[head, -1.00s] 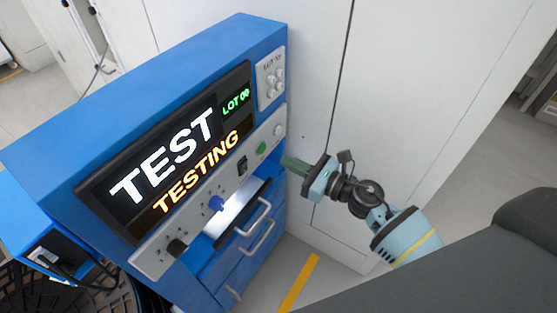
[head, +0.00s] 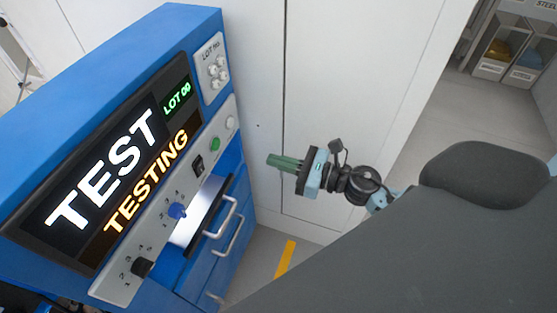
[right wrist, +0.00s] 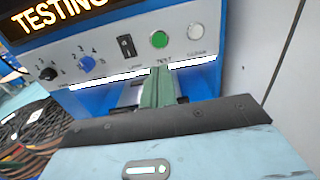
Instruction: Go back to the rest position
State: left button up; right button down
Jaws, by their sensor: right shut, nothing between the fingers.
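My right gripper (head: 284,162) has green fingers, shut with nothing between them. In the head view it is in the air to the right of the blue test station (head: 150,20), apart from its front panel. In the right wrist view the shut green fingers (right wrist: 158,88) point toward the station, below its green button (right wrist: 159,39). The station's display (head: 105,165) reads TEST, TESTING and LOT 00. My left gripper is not in view.
A white wall panel (head: 262,100) stands behind the right gripper. Blue drawers with metal handles (head: 222,217) are under the panel. A yellow strip (head: 285,258) lies on the grey floor. Shelves with bins (head: 507,50) stand at the far right.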

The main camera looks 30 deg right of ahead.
dwell(0.4)
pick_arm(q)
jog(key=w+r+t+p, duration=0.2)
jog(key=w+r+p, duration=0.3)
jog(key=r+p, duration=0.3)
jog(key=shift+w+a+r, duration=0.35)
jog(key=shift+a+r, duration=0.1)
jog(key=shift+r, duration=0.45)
pick_arm(e)
jog(key=s+a+f+n+g+h, duration=0.1)
jog(key=s+f+n+h, duration=0.2)
jog(key=s+n, duration=0.7)
jog(key=s+a+f+n+g+h, duration=0.1)
jog(key=s+f+n+g+h, duration=0.1)
jog(key=s+f+n, duration=0.4)
jog(key=s+a+f+n+g+h, duration=0.1)
jog(key=s+f+n+h, duration=0.3)
jog(key=s+n, duration=1)
jog(key=shift+a+f+g, duration=0.15)
jog(key=shift+a+g, duration=0.05)
jog(key=shift+g, duration=0.5)
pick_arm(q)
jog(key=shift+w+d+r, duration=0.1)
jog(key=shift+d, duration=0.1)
